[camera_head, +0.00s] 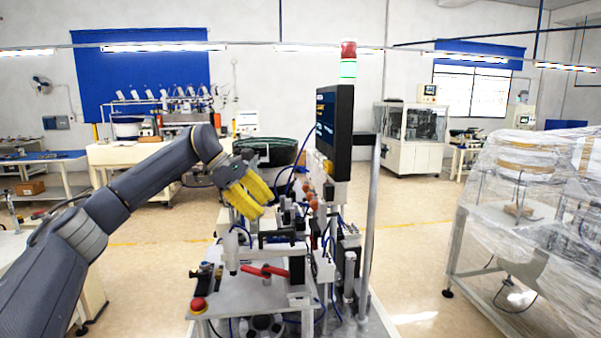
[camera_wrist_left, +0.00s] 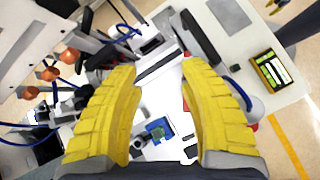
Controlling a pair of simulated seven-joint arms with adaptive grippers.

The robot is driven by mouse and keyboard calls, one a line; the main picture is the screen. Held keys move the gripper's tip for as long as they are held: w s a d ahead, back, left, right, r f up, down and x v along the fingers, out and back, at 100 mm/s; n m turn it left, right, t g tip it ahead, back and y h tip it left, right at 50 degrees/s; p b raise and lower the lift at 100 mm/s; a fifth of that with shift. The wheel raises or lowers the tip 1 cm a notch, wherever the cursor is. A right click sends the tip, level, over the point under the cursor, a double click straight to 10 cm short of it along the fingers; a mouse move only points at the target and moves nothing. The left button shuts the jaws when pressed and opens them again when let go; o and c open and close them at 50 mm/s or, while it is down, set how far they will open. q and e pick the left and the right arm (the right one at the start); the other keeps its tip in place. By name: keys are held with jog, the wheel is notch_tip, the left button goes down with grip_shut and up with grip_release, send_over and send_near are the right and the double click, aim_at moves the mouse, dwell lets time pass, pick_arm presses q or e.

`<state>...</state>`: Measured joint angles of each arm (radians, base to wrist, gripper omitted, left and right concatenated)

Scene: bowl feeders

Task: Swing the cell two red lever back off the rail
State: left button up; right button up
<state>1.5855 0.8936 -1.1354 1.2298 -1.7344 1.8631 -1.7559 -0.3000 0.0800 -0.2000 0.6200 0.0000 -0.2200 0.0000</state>
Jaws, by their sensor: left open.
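A red lever (camera_head: 251,270) lies near level on the front part of the machine's light work plate (camera_head: 228,291) in the head view. Which cell it belongs to cannot be read. My left gripper (camera_head: 262,199) has yellow fingers and is above and behind the lever, clear of it. In the left wrist view the fingers (camera_wrist_left: 158,72) are spread with nothing held between them. Below them are a pale rail-like part and a small blue block (camera_wrist_left: 158,130). My right gripper is out of view.
A dark monitor (camera_head: 334,132) on a post stands right of my gripper. Orange knobs (camera_wrist_left: 70,56) stick up at the left of the wrist view. A red stop button (camera_head: 198,305) sits at the plate's front left corner.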

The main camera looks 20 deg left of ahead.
pick_arm(q)
jog(key=d+r+t+h, duration=0.1)
jog(key=d+r+h, duration=0.5)
jog(key=d+r, duration=0.4)
jog(key=shift+s+d+r+n+t+h, duration=0.3)
jog(key=shift+d+n+t+h, duration=0.1)
jog(key=shift+d, duration=0.65)
jog(key=shift+w, duration=0.1)
